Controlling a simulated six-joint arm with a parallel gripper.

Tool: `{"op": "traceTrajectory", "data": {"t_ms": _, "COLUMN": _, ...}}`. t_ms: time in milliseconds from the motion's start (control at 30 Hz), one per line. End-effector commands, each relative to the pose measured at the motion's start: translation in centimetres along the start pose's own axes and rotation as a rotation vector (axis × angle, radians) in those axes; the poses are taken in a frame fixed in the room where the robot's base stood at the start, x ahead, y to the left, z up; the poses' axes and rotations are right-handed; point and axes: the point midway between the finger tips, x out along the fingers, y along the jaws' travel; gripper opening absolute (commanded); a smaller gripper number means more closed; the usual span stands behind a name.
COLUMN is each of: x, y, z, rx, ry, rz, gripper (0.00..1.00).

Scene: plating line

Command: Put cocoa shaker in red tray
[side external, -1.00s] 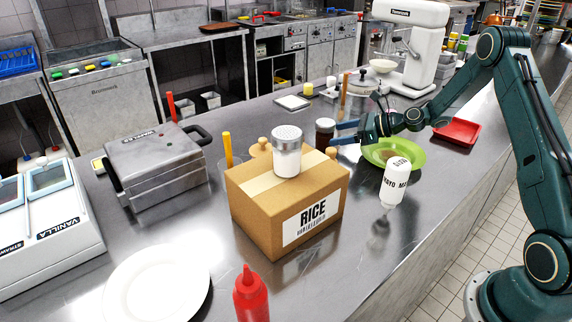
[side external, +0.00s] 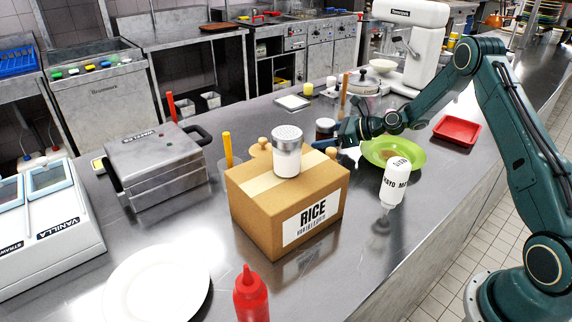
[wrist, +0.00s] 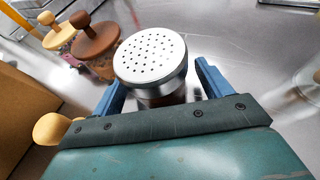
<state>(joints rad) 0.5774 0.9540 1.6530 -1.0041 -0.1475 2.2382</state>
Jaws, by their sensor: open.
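The cocoa shaker, a jar with dark brown contents and a metal lid, stands on the steel counter behind the rice box in the side view (side external: 325,127). In the wrist view its round perforated lid (wrist: 150,57) shows from above. My gripper (side external: 341,132) is at the shaker's right side in the side view and hides part of it. In the wrist view my open gripper's blue fingers (wrist: 158,76) lie on either side of the shaker; I cannot tell whether they touch it. The red tray (side external: 457,130) lies right of the green bowl and looks empty.
The rice box (side external: 265,213) carries another shaker with white contents (side external: 286,153). A green bowl (side external: 394,152) and a white mayo bottle (side external: 393,184) stand near my gripper. In the wrist view, wooden-knobbed items (wrist: 95,48) stand left of the shaker. Counter around the red tray is clear.

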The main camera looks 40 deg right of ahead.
Motion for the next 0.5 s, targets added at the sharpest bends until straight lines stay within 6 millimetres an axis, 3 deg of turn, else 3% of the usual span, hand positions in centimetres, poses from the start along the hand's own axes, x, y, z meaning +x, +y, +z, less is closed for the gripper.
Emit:
{"op": "traceTrajectory", "data": {"t_ms": 367, "x": -0.03, "y": -0.01, "z": -0.01, "rx": 0.0, "ry": 0.0, "rz": 0.0, "gripper": 0.77}}
{"op": "traceTrajectory", "data": {"t_ms": 500, "x": -0.03, "y": -0.01, "z": -0.01, "rx": 0.0, "ry": 0.0, "rz": 0.0, "gripper": 0.52}}
